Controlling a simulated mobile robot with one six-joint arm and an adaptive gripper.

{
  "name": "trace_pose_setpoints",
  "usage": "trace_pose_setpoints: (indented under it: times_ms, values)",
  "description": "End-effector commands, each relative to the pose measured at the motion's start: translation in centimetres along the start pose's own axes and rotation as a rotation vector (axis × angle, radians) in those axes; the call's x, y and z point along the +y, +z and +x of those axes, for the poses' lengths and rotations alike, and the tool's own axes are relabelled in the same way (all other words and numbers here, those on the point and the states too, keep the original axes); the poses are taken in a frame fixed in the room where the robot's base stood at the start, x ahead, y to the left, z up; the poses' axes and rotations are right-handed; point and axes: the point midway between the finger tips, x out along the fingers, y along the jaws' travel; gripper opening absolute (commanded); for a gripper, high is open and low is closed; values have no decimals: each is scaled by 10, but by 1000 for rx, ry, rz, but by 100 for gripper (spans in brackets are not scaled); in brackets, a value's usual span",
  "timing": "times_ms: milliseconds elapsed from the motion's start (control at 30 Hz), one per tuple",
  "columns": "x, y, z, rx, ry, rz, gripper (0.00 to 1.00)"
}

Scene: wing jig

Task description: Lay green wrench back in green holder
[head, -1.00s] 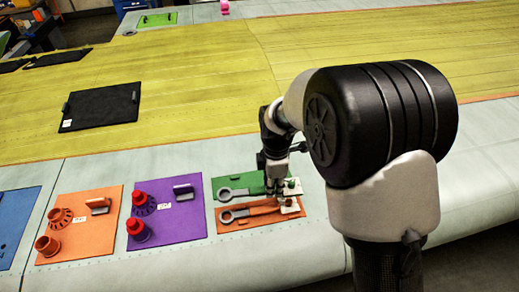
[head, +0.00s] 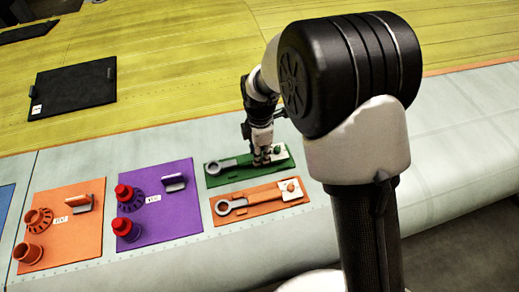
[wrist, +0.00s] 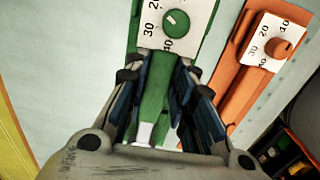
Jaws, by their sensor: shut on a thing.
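The green holder (head: 240,180) is a flat green board on the pale wing edge. My gripper (head: 261,158) points down and is shut on the wrench's handle near the dial. In the wrist view, the fingers (wrist: 162,78) stand on either side of the green handle, and the white dial plate (wrist: 170,22) with its green knob is beyond them. I cannot tell whether the wrench rests fully in the holder.
An orange holder (head: 247,212) with a similar orange wrench lies just in front of the green one. A purple board (head: 158,228) with red-topped parts and an orange board (head: 75,248) are to the left. A black panel (head: 72,87) lies on the yellow wing skin.

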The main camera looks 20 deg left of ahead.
Motion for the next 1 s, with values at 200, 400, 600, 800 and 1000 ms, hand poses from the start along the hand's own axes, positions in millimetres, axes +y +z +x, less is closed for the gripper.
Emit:
trace_pose_setpoints:
  times_ms: [200,400,600,800,1000]
  values:
    - [0,0,9,0,1,0,0]
    - [0,0,8,0,2,0,0]
    - [0,2,8,0,2,0,0]
    - [0,2,8,0,2,0,0]
    - [0,2,11,0,1,0,0]
